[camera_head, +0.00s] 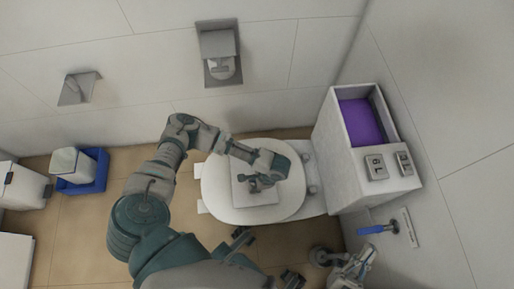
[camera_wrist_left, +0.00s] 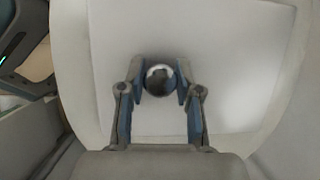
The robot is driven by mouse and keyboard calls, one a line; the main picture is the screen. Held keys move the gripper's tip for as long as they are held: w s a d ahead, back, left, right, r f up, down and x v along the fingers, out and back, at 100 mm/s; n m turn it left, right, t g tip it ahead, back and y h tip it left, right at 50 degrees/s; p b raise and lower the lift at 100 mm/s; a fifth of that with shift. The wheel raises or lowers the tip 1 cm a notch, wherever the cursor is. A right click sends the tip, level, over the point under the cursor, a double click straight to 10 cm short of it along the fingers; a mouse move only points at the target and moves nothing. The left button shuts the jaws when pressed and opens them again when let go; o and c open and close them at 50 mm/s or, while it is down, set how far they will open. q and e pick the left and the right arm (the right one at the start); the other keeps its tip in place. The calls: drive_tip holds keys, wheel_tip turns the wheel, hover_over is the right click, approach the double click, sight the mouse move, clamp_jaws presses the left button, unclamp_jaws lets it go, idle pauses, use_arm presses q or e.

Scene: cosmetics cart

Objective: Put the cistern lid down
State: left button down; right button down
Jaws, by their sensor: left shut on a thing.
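The cistern lid (camera_head: 241,196) is a white square plate with a round chrome knob (camera_wrist_left: 160,80). It lies over the closed white toilet seat cover (camera_head: 219,178). My left gripper (camera_head: 264,178) is above the plate and shut on its knob, with a finger on each side in the wrist view. I cannot tell whether the plate touches the cover or hangs just above it. The open cistern (camera_head: 343,165) stands at the right, with purple inside.
Two flush-button plates (camera_head: 376,167) sit on the cistern's front part. A blue-handled tool (camera_head: 376,229) is at the right wall. A paper holder (camera_head: 220,55) is on the back wall. A blue tray (camera_head: 88,184) with a white bin stands on the tan floor at the left.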

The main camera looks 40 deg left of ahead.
use_arm(q)
drive_tip(key=shift+f, duration=0.35)
drive_tip(key=c, duration=0.8)
unclamp_jaws()
use_arm(e)
drive_tip(key=shift+s+d+r+t, duration=0.1)
drive_tip(key=shift+s+r+t, duration=0.3)
drive_tip(key=shift+t, duration=0.1)
